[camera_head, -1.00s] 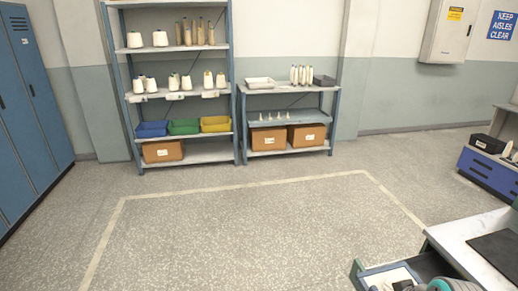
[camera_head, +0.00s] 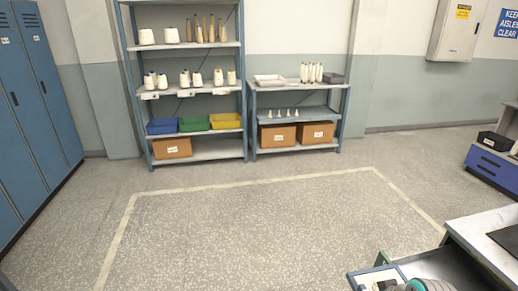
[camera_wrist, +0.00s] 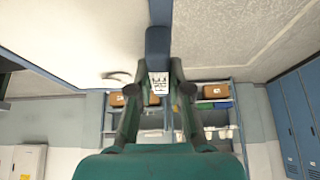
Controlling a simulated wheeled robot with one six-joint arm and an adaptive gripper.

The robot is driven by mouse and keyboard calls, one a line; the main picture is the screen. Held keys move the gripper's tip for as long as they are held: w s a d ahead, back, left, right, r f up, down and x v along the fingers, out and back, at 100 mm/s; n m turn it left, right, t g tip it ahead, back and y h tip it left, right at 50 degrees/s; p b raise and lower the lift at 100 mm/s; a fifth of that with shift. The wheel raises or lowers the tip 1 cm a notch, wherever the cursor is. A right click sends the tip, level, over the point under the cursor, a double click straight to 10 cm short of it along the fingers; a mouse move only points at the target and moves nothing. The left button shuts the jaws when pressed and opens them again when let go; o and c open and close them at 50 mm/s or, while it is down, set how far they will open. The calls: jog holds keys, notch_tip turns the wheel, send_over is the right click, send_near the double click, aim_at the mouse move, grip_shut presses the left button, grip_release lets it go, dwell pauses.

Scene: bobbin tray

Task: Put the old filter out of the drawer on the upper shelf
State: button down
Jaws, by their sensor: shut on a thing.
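My gripper (camera_wrist: 156,80) is shut on a dark blue piece with a white printed label, which I take to be the old filter (camera_wrist: 158,50); only its narrow side shows clearly. The low rack's upper shelf (camera_head: 290,86) holds a pale tray, several tall pale spools and a dark box, with a gap between tray and spools.
A tall rack (camera_head: 245,100) with spools and coloured bins stands left of the low rack. Blue lockers (camera_head: 40,100) line the left. A white-topped bench (camera_head: 475,230) is close on the right. The taped floor (camera_head: 250,230) ahead is clear.

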jog(key=w+a+f+m, duration=0.2)
jog(key=a+f, duration=0.8)
jog(key=f, duration=0.1)
notch_tip(320, 180, down, 13)
jog(key=s+h, duration=0.1)
jog(key=s, duration=0.1)
jog(key=shift+s+r, duration=0.15)
jog(key=shift+a, duration=0.15)
